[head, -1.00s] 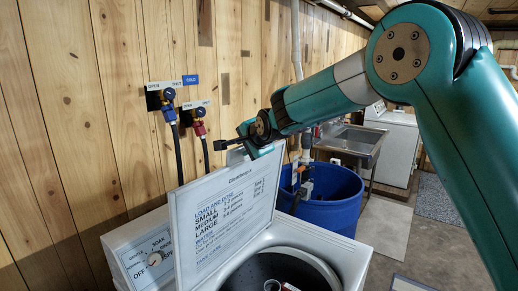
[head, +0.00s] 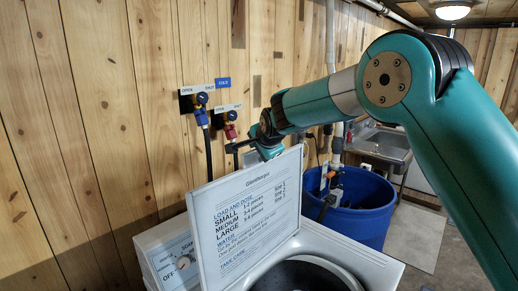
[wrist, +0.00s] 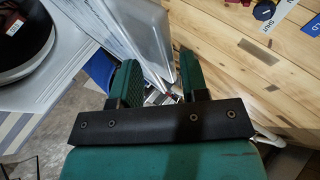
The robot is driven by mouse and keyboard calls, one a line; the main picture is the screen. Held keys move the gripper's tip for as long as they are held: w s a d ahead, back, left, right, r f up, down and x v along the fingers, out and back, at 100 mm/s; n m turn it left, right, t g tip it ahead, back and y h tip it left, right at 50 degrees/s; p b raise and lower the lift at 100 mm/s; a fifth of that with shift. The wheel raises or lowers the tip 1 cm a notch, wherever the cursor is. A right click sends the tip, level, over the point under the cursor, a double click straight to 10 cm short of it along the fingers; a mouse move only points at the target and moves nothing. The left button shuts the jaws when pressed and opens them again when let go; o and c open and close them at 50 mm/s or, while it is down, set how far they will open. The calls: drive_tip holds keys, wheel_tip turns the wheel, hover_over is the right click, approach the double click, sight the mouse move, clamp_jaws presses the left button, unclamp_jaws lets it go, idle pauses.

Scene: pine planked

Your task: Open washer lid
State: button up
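The washer lid (head: 247,215), a white panel with printed loading text, stands raised and nearly upright over the washer (head: 345,255). The drum opening (head: 300,275) shows below it. My gripper (head: 255,150) is at the lid's upper right corner. In the wrist view, the two green fingers of my gripper (wrist: 160,82) are spread apart, with the edge of the lid (wrist: 150,35) running between them. I cannot tell whether either finger touches the lid. The drum also shows at the wrist view's upper left.
The control panel (head: 172,255) with its dial is left of the lid. Blue and red valves (head: 202,108) with hoses are on the pine wall just behind my gripper. A blue barrel (head: 362,208) stands beyond the washer, with a sink (head: 382,145) farther back.

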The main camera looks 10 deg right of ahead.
drive_tip(key=shift+r, duration=0.15)
drive_tip(key=b+v, duration=0.8)
drive_tip(key=v, duration=0.9)
drive_tip(key=shift+s+r, duration=0.1)
drive_tip(key=shift+s, duration=0.05)
drive_tip(key=s+f+n+g+y+b, duration=0.1)
drive_tip(key=s+f+n+g+b, duration=0.1)
drive_tip(key=s+f+n, duration=0.4)
drive_tip(key=s+f+n+g+y+b, duration=0.1)
drive_tip(key=s+f+n+g+b, duration=0.1)
drive_tip(key=s+f+n+g, duration=0.2)
drive_tip(key=s+d+f+n+g+y+b, duration=0.1)
drive_tip(key=s+f+n+g+b, duration=0.1)
drive_tip(key=s+f+n, duration=0.7)
drive_tip(key=s+f+g, duration=0.1)
drive_tip(key=s+f, duration=0.2)
drive_tip(key=s, duration=0.5)
drive_tip(key=s+f, duration=0.4)
drive_tip(key=s, duration=0.4)
drive_tip(key=shift+n+g+b, duration=0.3)
drive_tip(key=shift+g+b, duration=0.05)
drive_tip(key=shift+g, duration=0.05)
drive_tip(key=shift+w+d, duration=0.1)
drive_tip(key=shift+d, duration=0.05)
